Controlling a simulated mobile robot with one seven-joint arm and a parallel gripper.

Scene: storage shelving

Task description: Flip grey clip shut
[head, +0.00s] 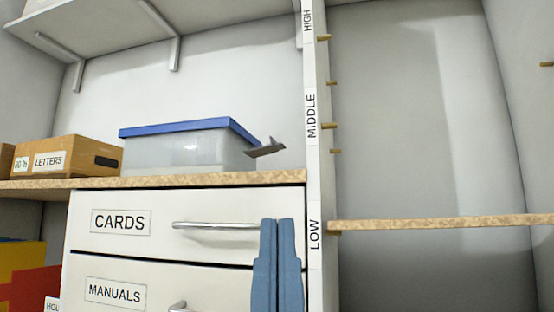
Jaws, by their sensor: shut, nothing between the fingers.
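The grey clip (266,148) sticks out to the right from the side of a translucent box (185,152) with a blue lid (188,127). The clip is swung out, its free end away from the box wall. The box stands on a wooden shelf above the drawers. My gripper (277,222) shows as two blue fingers pointing up, side by side and shut, with nothing between them. It is in front of the CARDS drawer, below the clip and slightly right of it, apart from it.
The CARDS drawer (137,226) and MANUALS drawer (118,288) have protruding metal handles. A LETTERS box (75,155) stands left of the clear box. A white upright (314,175) marked HIGH, MIDDLE, LOW bears wooden pegs. A wooden shelf (440,223) at right is bare.

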